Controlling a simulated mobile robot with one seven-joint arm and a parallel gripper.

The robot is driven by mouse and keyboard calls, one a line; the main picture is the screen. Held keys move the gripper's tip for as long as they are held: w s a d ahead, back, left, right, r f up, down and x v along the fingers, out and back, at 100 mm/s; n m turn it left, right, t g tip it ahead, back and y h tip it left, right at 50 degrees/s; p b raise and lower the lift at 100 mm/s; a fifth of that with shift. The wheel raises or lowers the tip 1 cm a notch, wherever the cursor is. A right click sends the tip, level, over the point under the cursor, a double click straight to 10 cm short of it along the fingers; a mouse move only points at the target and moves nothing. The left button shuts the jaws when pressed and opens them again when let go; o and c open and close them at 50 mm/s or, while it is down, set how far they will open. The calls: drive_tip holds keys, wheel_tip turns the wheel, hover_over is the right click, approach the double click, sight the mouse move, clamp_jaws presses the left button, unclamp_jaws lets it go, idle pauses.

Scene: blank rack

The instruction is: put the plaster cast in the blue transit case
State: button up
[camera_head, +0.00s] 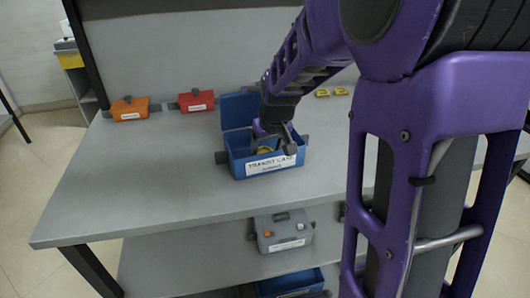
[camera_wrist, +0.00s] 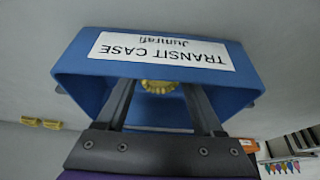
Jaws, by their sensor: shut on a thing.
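The blue transit case (camera_head: 238,171) stands open on the table, its lid (camera_head: 240,108) raised at the back and a white label on its front. The case (camera_wrist: 75,65) fills the middle of the wrist view. My gripper (camera_head: 270,146) reaches down into it from above. In the wrist view my gripper (camera_wrist: 158,90) has its fingers inside the case walls, shut on the yellowish plaster cast (camera_wrist: 158,84). The cast is partly hidden by the case front, and I cannot tell whether it touches the case floor.
A closed orange case (camera_head: 129,109) and a closed red case (camera_head: 196,101) stand at the back left. Small yellow pieces (camera_head: 323,93) lie at the back right. A grey case (camera_head: 285,232) sits on the shelf below. The table's front left is clear.

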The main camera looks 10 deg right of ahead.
drive_tip(key=shift+f, duration=0.25)
drive_tip(key=shift+f, duration=0.15)
drive_tip(key=o, duration=1.4)
drive_tip(key=shift+r, duration=0.35)
drive_tip(key=p+v, duration=0.7)
drive_tip(key=v, duration=0.4)
drive_tip(key=shift+s+r, duration=0.2)
drive_tip(key=shift+r, duration=0.15)
